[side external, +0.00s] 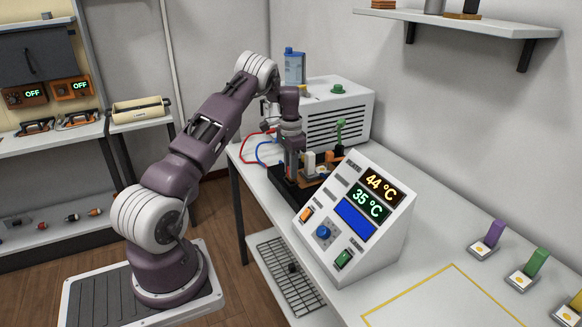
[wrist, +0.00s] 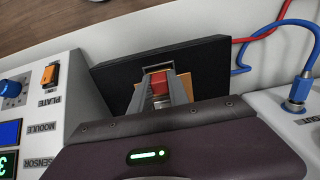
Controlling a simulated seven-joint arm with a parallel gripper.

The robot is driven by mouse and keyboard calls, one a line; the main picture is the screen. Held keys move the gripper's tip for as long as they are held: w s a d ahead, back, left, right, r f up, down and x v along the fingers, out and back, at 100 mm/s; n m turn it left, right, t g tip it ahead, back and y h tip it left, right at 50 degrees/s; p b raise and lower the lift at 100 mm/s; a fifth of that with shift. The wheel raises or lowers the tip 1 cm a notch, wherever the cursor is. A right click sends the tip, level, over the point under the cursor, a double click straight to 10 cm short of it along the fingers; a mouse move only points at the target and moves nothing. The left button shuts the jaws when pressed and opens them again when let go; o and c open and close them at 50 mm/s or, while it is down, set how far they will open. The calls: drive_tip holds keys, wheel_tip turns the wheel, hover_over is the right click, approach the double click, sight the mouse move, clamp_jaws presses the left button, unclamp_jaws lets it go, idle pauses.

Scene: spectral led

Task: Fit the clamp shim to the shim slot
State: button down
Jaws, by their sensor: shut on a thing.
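My gripper (wrist: 160,76) is shut on a small red piece, which I take to be the clamp shim (wrist: 159,88); only part of it shows between the fingers. In the side view my gripper (side external: 292,172) points down over a black base (side external: 284,187) on the bench. In the wrist view the black base (wrist: 205,58) lies beneath the fingers, with a copper-orange block (wrist: 184,84) close beside them. A pale rectangular frame (wrist: 157,67) shows at the fingertips; I cannot tell if it is the shim slot or whether the shim is in it.
A display console (side external: 355,215) stands close in front, reading 44 °C and 35 °C. A white vented unit (side external: 335,115) stands behind, with red and blue hoses (side external: 262,152) nearby. Purple (side external: 494,233), green (side external: 536,262) and yellow tabs stand at right. A yellow-outlined area (side external: 440,300) is clear.

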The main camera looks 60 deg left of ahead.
drive_tip(key=shift+f, duration=0.5)
drive_tip(key=c, duration=1.2)
unclamp_jaws()
drive_tip(key=shift+f, duration=0.1)
drive_tip(key=shift+o, duration=0.2)
